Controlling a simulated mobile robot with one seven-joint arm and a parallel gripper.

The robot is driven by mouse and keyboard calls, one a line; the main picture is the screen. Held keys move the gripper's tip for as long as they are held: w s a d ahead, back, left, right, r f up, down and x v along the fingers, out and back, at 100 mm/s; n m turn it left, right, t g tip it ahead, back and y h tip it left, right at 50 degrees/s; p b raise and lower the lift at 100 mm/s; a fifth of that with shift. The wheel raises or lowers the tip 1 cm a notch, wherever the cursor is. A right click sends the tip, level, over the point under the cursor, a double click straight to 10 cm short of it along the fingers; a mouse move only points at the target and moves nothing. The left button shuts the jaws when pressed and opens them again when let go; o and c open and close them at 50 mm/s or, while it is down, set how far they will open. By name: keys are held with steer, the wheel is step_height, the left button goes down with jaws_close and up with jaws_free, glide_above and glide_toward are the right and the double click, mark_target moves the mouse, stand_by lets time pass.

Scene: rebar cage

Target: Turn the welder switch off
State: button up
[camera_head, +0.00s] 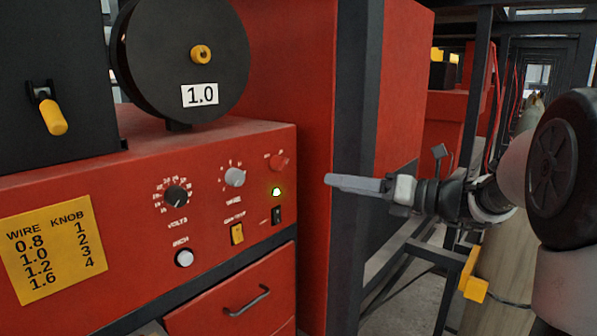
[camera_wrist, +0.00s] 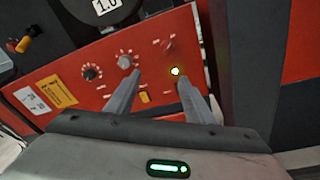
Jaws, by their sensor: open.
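The red welder panel (camera_head: 208,260) stands at the left in the head view and behind my fingers in the wrist view (camera_wrist: 62,118). In the wrist view my gripper (camera_wrist: 157,78) is open and empty. The lamp (camera_wrist: 175,71) shows by the right fingertip; the yellow switch (camera_wrist: 144,97) shows between the fingers. I cannot make out the black switch there.
Knobs include the volts knob (camera_head: 176,196), a grey knob (camera_head: 235,177) and a red knob (camera_head: 278,162). A black wire spool (camera_head: 185,55) stands above. A dark post (camera_head: 352,120) rises behind my gripper. A drawer handle (camera_head: 247,300) projects below the panel.

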steer(key=w+d+m, duration=0.1)
steer(key=w, duration=0.1)
steer(key=p, duration=0.2)
glide_toward(286, 164)
steer(key=shift+m+t, duration=0.3)
steer(key=shift+t, duration=0.1)
steer(key=x, duration=0.9)
steer(key=shift+s+a+f, duration=0.1)
steer(key=shift+a+f, duration=0.05)
steer(key=shift+f, duration=0.05)
steer(key=c, duration=1)
steer(key=shift+c, duration=0.2)
